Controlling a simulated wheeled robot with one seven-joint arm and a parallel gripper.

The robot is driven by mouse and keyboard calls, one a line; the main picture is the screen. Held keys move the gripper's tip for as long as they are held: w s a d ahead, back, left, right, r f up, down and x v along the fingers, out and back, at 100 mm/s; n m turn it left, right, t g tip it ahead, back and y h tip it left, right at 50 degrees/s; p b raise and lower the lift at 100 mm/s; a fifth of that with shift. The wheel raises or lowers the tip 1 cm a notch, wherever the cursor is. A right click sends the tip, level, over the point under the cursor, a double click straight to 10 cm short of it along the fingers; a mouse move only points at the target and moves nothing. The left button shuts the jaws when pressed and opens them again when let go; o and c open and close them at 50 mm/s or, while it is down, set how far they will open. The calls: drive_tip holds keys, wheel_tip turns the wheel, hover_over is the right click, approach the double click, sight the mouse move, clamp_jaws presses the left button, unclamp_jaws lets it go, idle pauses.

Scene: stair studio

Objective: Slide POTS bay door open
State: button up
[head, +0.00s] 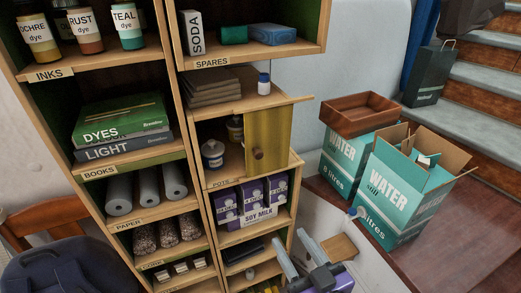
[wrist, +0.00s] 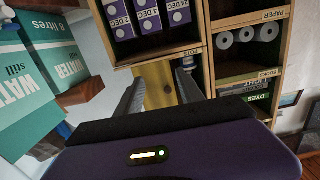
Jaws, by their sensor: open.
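The POTS bay (head: 222,166) is the shelf space above the soy milk in the head view. Its yellow-olive door (head: 272,133) stands across the right part, and the left part is open. A round brown knob (head: 258,153) sits low on the door. My gripper (head: 288,238) is open and empty, low in front of the shelf unit. In the wrist view, the door (wrist: 158,73) and knob (wrist: 167,88) appear between the spread fingers of my gripper (wrist: 159,79), apart from them.
Purple soy milk cartons (head: 252,198) fill the bay below. A small white bottle (head: 264,84) stands on the shelf above. Teal water boxes (head: 398,190) and a brown wooden tray (head: 358,113) stand to the right. A chair (head: 45,220) is at lower left.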

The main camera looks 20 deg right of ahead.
drive_tip(key=p, duration=0.2)
approach(259, 156)
drive_tip(key=w, duration=0.1)
drive_tip(key=shift+t, duration=0.4)
drive_tip(key=shift+w+f+p, duration=0.2)
drive_tip(key=shift+w+p, duration=0.15)
drive_tip(key=shift+w, duration=1.65)
drive_tip(key=shift+w+f+p, duration=0.2)
drive_tip(key=shift+w+p, duration=0.15)
drive_tip(key=shift+w, duration=1.65)
drive_tip(key=shift+c, duration=0.5)
clamp_jaws()
